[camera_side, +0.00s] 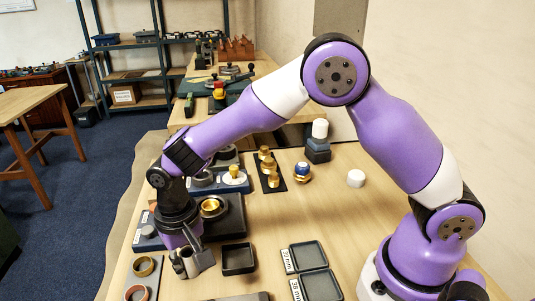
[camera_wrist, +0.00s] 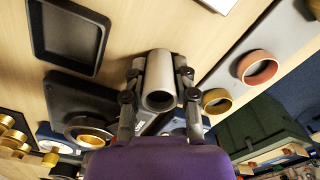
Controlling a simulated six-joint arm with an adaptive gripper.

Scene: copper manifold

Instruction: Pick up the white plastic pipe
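A light grey hollow pipe (camera_wrist: 158,75), which looks like the white plastic pipe, shows its open round end toward the wrist camera. My gripper (camera_wrist: 160,72) has one finger on each side of it, and both appear to touch its wall. In the side view my gripper (camera_side: 190,259) points down at the table's left part, with the grey pipe (camera_side: 203,258) between its fingers. I cannot tell from these views whether the pipe's far end touches the table.
A dark block with a brass ring (camera_side: 212,207) stands just behind my gripper. An empty black tray (camera_side: 238,259) lies to its right. A brass ring (camera_side: 143,266) and a copper ring (camera_side: 136,293) lie to its left. A white cap (camera_side: 356,178) stands farther right on clear table.

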